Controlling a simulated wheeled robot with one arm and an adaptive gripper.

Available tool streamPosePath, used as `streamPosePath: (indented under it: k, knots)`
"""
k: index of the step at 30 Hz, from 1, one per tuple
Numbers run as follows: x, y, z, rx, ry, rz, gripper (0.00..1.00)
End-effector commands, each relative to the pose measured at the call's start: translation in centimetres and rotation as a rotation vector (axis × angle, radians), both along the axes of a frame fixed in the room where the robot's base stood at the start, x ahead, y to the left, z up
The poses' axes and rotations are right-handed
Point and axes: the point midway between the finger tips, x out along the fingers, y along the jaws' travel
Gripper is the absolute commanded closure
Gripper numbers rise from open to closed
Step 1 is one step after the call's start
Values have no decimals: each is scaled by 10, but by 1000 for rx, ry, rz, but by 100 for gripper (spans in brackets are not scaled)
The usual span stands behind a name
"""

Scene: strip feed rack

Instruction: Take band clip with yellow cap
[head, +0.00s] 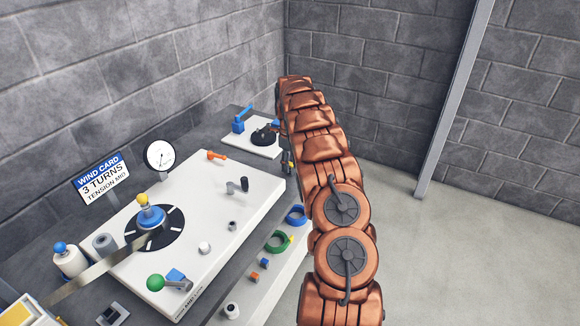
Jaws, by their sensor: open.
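A green ring-shaped band clip (277,243) with a small yellow cap (291,237) lies on the light shelf along the right side of the white machine panel. A blue ring-shaped band clip (296,215) lies just beyond it, close to my arm. My arm reaches forward over the right side of the shelf and bends down at its far end. Only a small dark part of my gripper (287,164) shows at the arm's left edge, beyond both clips and apart from them. The gripper is open; most of it is hidden behind the arm.
The white panel (215,210) carries a dark disc with a blue and yellow knob, a green-knobbed lever (156,283) and posts. A gauge (159,155) and sign stand left. Open floor lies right.

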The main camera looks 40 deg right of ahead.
Motion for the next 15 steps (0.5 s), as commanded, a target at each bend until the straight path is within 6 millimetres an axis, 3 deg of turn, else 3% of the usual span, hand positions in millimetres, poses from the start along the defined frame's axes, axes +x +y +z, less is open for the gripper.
streamPosePath:
  k: [6,14,15]
  knots:
    - [-1,0,-17,0,1,1,48]
    - [0,0,-20,0,0,1,48]
    - [0,0,-20,0,0,1,52]
